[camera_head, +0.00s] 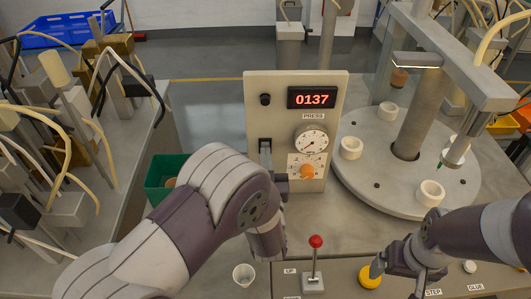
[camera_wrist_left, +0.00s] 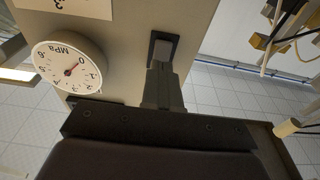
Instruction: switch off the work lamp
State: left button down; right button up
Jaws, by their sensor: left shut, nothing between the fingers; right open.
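A pale lit bar (camera_head: 417,60) on the machine's column at upper right looks like the work lamp. The upright press panel (camera_head: 255,85) has a dark slot (camera_head: 265,146) at its left side, with a grey piece in it. The slot also shows in the left wrist view (camera_wrist_left: 163,46). My left gripper (camera_wrist_left: 163,90) is shut and empty, its fingers close in front of the slot; I cannot tell if they touch. In the head view my left arm largely hides this gripper. My right gripper (camera_head: 398,270) is open, low beside a yellow button (camera_head: 370,277).
The panel carries a black knob (camera_head: 265,99), a red 0137 display, a gauge (camera_head: 312,141) and an orange knob (camera_head: 307,171). A red-topped lever (camera_head: 316,242) stands on the front console. A round table (camera_head: 360,185) with white rings is at right, a green bin (camera_head: 160,178) at left.

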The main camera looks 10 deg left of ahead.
pick_arm(q)
jog(key=shift+w+a, duration=0.1)
jog(key=shift+w, duration=0.25)
